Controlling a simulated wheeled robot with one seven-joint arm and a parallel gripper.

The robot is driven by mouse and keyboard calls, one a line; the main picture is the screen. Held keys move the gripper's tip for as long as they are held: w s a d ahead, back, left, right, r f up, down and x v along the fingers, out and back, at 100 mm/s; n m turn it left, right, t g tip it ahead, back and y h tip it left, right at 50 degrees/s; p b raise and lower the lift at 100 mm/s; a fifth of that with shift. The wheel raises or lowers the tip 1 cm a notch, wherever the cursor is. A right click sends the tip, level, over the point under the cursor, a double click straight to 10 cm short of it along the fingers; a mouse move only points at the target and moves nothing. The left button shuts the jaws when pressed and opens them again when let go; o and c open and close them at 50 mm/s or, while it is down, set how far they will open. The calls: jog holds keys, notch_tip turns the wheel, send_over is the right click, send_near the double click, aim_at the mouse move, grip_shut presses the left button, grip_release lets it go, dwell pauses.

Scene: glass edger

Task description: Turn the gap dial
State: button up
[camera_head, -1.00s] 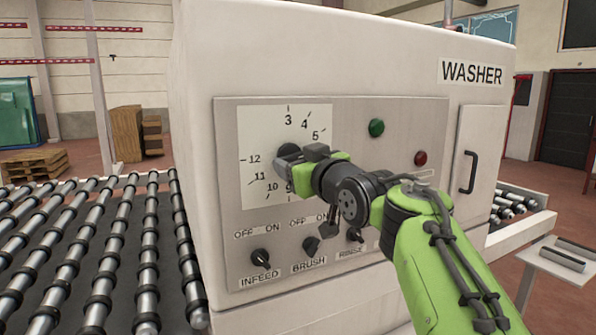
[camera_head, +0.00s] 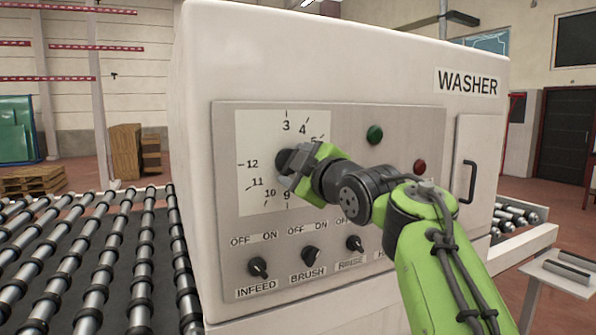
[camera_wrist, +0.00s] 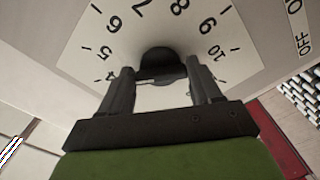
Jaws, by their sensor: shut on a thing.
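The gap dial is a black knob (camera_head: 283,157) in the middle of a white numbered scale (camera_head: 255,195) on the washer's grey front panel. My gripper (camera_head: 294,161) is at the dial and shut on it, covering much of the knob and some of the right-hand numbers. In the wrist view the dark knob (camera_wrist: 160,62) sits between the two fingers of my gripper (camera_wrist: 161,80), with numbers around it. The knob's pointer is hidden, so its setting cannot be read.
A green button (camera_head: 375,134) and a red button (camera_head: 420,167) are to the right. A roller conveyor (camera_head: 100,250) runs at left.

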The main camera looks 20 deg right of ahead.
jog(key=shift+n, duration=0.4)
jog(key=o, duration=1.1)
jog(key=shift+c, duration=0.2)
jog(key=s+d+b, duration=0.1)
jog(key=s+d, duration=0.2)
jog(key=s, duration=1.2)
jog(key=shift+s, duration=0.2)
